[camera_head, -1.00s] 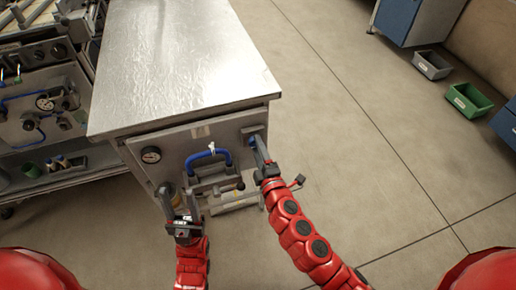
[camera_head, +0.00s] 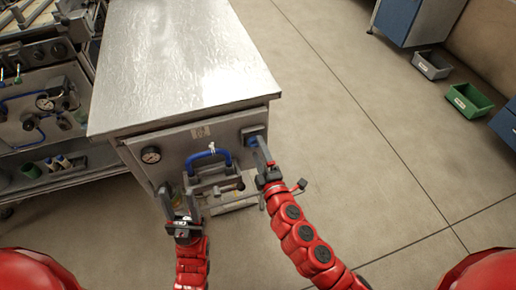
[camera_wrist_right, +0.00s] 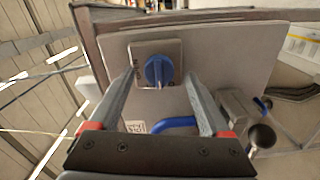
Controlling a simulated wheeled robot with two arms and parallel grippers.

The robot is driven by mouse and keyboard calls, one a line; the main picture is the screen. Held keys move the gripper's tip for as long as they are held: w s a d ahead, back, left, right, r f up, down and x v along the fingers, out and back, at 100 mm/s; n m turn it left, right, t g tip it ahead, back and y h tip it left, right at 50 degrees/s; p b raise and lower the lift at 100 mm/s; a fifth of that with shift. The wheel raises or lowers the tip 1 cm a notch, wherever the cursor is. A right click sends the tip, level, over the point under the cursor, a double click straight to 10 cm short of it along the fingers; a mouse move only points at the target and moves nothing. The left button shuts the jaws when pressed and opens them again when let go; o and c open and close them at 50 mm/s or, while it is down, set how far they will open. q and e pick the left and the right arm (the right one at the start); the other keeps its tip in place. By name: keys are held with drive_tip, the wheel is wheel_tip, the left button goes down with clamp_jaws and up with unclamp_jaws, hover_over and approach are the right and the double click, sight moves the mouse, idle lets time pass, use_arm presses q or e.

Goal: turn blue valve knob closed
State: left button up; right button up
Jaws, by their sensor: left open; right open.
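The blue valve knob (camera_wrist_right: 159,71) sits on a square metal plate on the cabinet's front panel in the right wrist view. Its raised grip runs roughly up and down in that view. In the head view the knob (camera_head: 252,141) is at the panel's upper right, partly hidden by my right gripper. My right gripper (camera_wrist_right: 157,82) is open, with one finger on each side of the knob; I cannot tell whether they touch it. It also shows in the head view (camera_head: 262,150). My left gripper (camera_head: 178,200) is open near the panel's lower left.
A blue hose or handle (camera_head: 221,154) and a pressure gauge (camera_head: 151,155) are on the same panel. The metal cabinet top (camera_head: 180,65) is bare. A grey bin (camera_head: 432,65) and a green bin (camera_head: 467,101) stand on the floor at right.

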drive_tip(key=b+v, duration=0.2)
drive_tip(key=v, duration=1.4)
drive_tip(key=shift+r, duration=0.15)
